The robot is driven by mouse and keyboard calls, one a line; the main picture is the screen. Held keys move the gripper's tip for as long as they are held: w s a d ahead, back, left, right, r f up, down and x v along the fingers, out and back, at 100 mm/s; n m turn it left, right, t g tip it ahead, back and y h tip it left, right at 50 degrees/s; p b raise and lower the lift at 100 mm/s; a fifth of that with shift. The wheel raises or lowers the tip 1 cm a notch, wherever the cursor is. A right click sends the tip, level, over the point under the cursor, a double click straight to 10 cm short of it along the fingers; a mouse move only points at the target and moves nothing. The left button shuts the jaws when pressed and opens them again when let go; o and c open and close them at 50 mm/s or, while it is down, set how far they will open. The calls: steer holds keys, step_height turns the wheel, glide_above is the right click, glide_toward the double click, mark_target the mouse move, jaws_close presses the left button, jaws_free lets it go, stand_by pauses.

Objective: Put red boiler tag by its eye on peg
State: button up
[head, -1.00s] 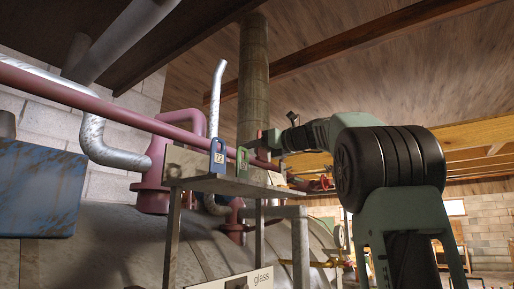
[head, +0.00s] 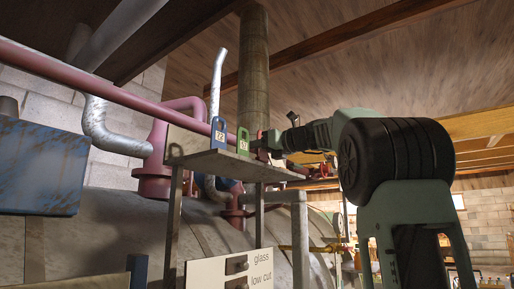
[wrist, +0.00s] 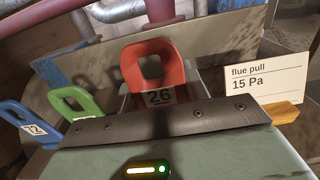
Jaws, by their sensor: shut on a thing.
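The red tag (wrist: 150,46), numbered 26, stands with its eye upward between the fingers of my gripper (wrist: 155,96) in the wrist view. My gripper is shut on it. In the head view my gripper (head: 267,144) is at the shelf's right part, just right of the green tag, and the red tag is mostly hidden. I cannot tell whether the tag still touches the shelf. A pale board (head: 215,272) below the shelf reads "glass" and "low cut", with short grey pegs (head: 241,267) beside the words.
The blue tag (head: 219,132) and green tag (head: 243,142) stand on the metal shelf (head: 215,162), left of my gripper. A "flue pull 15 Pa" card (wrist: 265,82) on a wooden block stands close at right. A long red pipe (head: 120,95) runs behind the shelf.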

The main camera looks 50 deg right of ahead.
mark_target(263, 153)
steer(key=shift+f, duration=0.4)
steer(key=shift+f+b, duration=0.4)
steer(key=shift+f, duration=0.15)
stand_by(0.5)
steer(key=o, duration=1)
steer(key=shift+c, duration=1)
steer(key=shift+s+d, duration=0.1)
steer(key=shift+s, duration=0.65)
steer(key=shift+s, duration=0.4)
steer(key=shift+s, duration=0.3)
